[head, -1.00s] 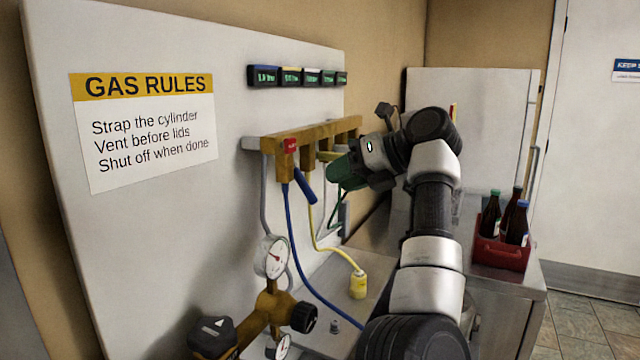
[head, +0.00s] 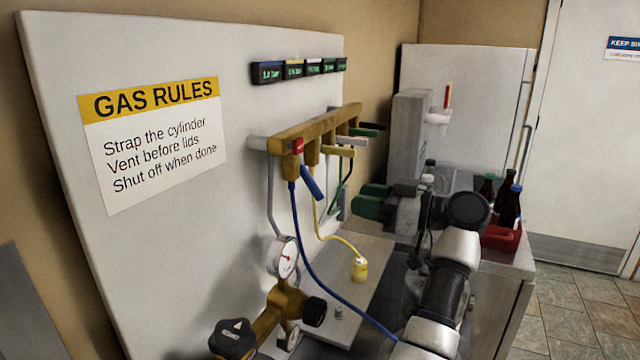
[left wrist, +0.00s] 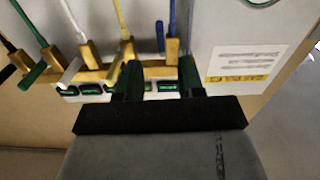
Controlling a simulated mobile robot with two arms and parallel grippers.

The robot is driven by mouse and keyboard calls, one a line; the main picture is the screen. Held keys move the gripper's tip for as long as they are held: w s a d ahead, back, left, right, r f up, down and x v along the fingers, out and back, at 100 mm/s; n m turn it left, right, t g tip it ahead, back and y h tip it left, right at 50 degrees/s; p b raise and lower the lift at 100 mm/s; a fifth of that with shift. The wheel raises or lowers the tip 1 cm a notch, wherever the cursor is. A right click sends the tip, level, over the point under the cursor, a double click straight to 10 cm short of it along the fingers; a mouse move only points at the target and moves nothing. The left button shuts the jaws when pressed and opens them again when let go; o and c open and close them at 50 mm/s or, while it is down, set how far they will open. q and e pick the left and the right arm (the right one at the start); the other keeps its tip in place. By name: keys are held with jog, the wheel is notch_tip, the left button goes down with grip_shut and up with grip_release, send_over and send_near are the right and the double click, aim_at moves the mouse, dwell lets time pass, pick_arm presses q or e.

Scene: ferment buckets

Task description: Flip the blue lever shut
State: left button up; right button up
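The blue lever (head: 311,182) sits at the near end of the brass manifold (head: 300,130). It slants down and to the right, beside the blue hose (head: 296,225). It also shows, small, in the left wrist view (left wrist: 160,37). My left gripper (head: 371,200) is to the right of the lever, clear of it and of the manifold. Its two green fingers stand apart with nothing between them; the left wrist view shows the same gap (left wrist: 160,80). My right gripper is not in view.
The yellow lever (head: 338,151) and the white lever (head: 352,141) stick out to the right farther along the manifold. A gauge (head: 283,257) and a brass regulator (head: 283,310) stand below. A red crate (head: 500,238) with bottles is at the right.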

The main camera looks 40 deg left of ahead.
aim_at(321, 192)
pick_arm(q)
jog(key=p+x, duration=0.2)
jog(key=x, duration=0.8)
jog(key=shift+a, duration=0.35)
jog(key=shift+f, duration=0.1)
grip_shut()
